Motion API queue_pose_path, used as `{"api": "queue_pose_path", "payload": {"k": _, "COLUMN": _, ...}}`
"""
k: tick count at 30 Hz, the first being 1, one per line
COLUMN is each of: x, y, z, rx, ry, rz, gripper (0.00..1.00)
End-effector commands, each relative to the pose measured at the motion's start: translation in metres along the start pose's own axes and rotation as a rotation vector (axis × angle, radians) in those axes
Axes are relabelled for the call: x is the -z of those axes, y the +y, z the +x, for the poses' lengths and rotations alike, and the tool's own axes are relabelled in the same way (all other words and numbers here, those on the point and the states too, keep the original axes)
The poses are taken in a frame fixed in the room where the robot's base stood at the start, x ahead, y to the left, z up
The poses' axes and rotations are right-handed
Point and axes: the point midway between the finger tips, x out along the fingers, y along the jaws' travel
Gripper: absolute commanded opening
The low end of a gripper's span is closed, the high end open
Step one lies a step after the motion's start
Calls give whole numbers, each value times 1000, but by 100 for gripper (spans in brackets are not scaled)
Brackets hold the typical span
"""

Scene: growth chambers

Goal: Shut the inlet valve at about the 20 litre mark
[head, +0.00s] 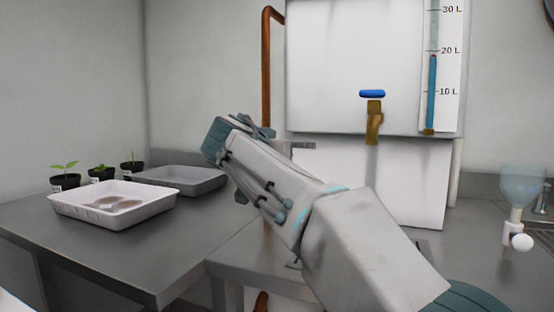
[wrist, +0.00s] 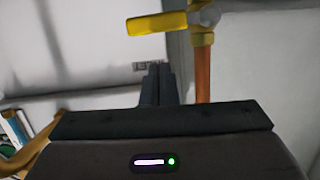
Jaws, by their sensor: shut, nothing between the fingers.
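The inlet valve's yellow lever (wrist: 157,23) shows at the top of the wrist view. It points left, crosswise to the upright copper pipe (wrist: 203,75) below its brass body (wrist: 202,38). My gripper (wrist: 158,70) is shut and empty, its fingertips below the lever in the picture, with a gap between. In the head view my arm hides the valve; the copper pipe (head: 266,70) shows above it. The white tank (head: 340,60) carries a level gauge (head: 432,90). Its blue column tops out just under the 20 L mark, with a small red marker there.
A blue-handled brass tap (head: 373,115) is on the tank front. On the left bench are a white tray (head: 75,208), a grey tray (head: 205,180) and potted seedlings (head: 102,174).

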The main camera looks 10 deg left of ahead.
Motion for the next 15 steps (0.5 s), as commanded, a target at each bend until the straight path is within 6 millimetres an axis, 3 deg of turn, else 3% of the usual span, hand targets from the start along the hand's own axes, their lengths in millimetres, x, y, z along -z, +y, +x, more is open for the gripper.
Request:
{"api": "queue_pose_path", "payload": {"k": 2, "x": 20, "y": 0, "z": -4, "rx": -2, "ry": 0, "rz": 3, "gripper": 0}}
{"api": "queue_pose_path", "payload": {"k": 9, "x": 13, "y": -1, "z": -62, "rx": 2, "ry": 0, "rz": 0, "gripper": 0}}
{"api": "queue_pose_path", "payload": {"k": 15, "x": 12, "y": -2, "z": -92, "rx": 0, "ry": 0, "rz": 0, "gripper": 0}}
